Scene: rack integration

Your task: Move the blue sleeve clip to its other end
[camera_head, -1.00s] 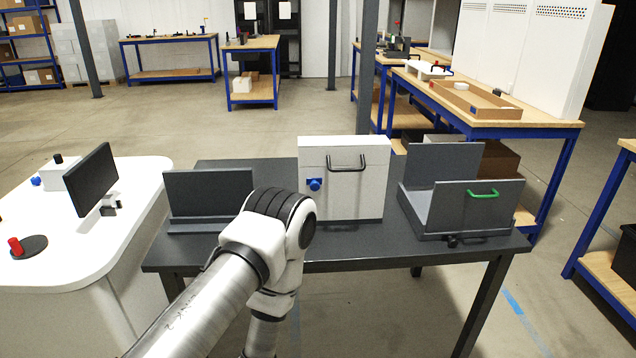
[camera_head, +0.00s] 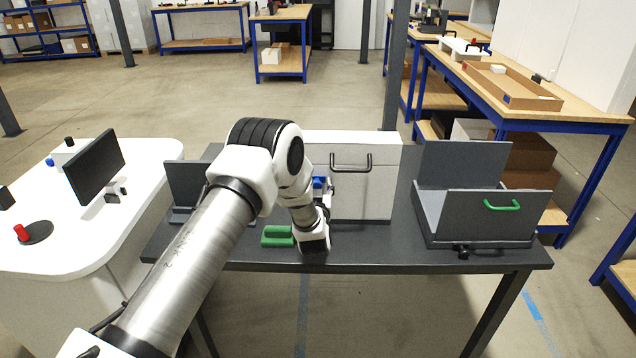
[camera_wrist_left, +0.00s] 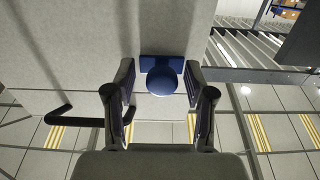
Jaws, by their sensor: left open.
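The blue sleeve clip (camera_head: 319,183) is on the front face of the white box, left of its black handle, partly hidden by my arm. In the left wrist view it shows as a round blue knob on a blue base (camera_wrist_left: 165,80). My left gripper (camera_head: 324,198) is at the box front, close to the clip. In the wrist view its two fingers (camera_wrist_left: 160,84) are spread, one on each side of the clip. I cannot tell whether they touch it. My right gripper is not in view.
The white box (camera_head: 375,193) stands on the dark table (camera_head: 390,250). A green block (camera_head: 277,236) lies left of my wrist. A grey open case with a green handle (camera_head: 480,215) stands at the right. A grey panel (camera_head: 187,185) stands at the left.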

